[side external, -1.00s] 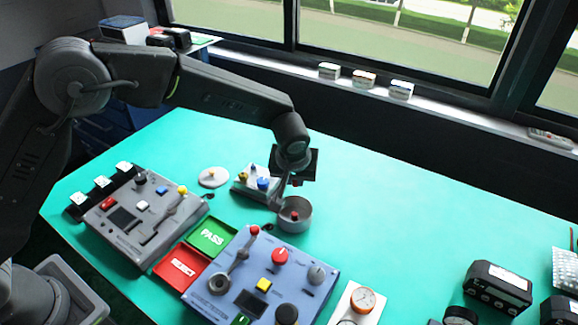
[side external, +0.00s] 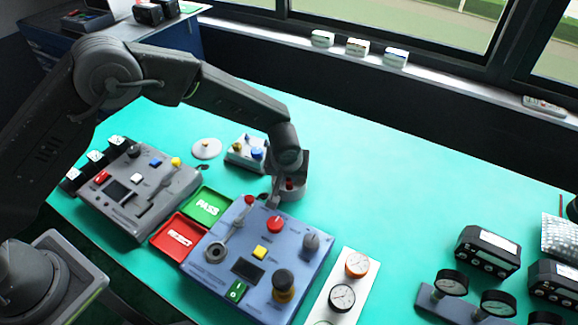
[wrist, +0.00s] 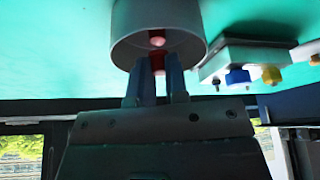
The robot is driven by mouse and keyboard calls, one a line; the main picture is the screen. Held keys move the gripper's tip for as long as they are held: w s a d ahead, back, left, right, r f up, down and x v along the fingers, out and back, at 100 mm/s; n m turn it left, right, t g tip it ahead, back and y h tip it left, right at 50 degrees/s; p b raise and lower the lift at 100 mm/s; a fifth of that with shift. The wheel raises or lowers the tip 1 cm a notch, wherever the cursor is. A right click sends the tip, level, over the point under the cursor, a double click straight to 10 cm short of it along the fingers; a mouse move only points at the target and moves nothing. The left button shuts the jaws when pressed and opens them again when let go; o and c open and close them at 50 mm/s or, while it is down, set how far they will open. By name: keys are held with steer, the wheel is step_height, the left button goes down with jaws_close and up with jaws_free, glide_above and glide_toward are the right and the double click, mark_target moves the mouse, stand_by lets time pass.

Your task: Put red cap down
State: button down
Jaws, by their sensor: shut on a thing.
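My gripper (wrist: 159,78) is shut on the red cap (wrist: 159,72), which shows between its two blue-grey fingers in the wrist view. The fingertips are at the rim of a round grey dish (wrist: 150,18). A second red patch shows against the dish wall, and I cannot tell whether it is a reflection. My wrist hides part of the dish. Whether the cap touches the dish floor is not clear.
A small white block with blue and yellow knobs (side external: 245,152) stands left of the dish. The blue control panel (side external: 262,262) with a lever and knobs is in front. The green PASS tray (side external: 207,206) and red REJECT tray (side external: 179,238) are left.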

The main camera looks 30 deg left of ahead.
steer(key=shift+f, duration=0.1)
steer(key=c, duration=1.1)
jaws_free()
steer(key=shift+o, duration=0.2)
steer(key=shift+r, duration=3.5)
